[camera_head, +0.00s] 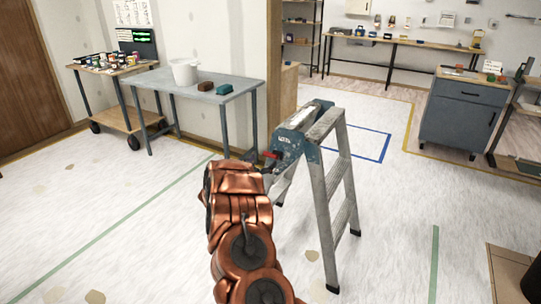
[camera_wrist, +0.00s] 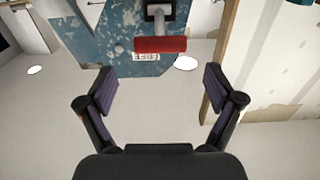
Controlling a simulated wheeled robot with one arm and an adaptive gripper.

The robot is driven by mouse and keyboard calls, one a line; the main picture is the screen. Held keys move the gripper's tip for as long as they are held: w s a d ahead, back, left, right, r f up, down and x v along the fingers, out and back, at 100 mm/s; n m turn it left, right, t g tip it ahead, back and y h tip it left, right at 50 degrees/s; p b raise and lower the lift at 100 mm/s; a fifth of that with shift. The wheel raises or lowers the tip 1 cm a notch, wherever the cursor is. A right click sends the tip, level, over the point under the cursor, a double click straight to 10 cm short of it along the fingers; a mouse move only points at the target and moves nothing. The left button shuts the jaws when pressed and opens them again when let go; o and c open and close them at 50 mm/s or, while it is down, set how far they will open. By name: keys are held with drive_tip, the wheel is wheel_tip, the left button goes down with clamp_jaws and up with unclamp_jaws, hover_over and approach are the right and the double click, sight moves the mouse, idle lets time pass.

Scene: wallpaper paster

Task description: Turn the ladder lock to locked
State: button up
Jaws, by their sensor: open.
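The grey step ladder (camera_head: 335,165) stands open and upright on the floor, with a worn blue top section (camera_head: 290,143). Its lock has a red handle (camera_wrist: 160,45) on a dark mount, seen in the wrist view against the scuffed blue plate (camera_wrist: 110,35). A small white label (camera_wrist: 146,57) beside the handle appears to read FREE, upside down. My gripper (camera_wrist: 160,88) is open and empty, its two dark fingers spread wide below the red handle in the picture and apart from it. In the head view the red handle (camera_head: 272,155) shows just beyond my copper arm, which hides most of my gripper.
A grey table (camera_head: 215,84) with a white bucket (camera_head: 185,72) and two blocks stands behind left. A wheeled cart (camera_head: 115,100) stands beside it. A grey cabinet (camera_head: 455,108) is at right. The floor around the ladder is mostly clear.

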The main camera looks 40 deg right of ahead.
sight(270, 155)
drive_tip(key=shift+x, duration=3.3)
drive_tip(key=c, duration=1.2)
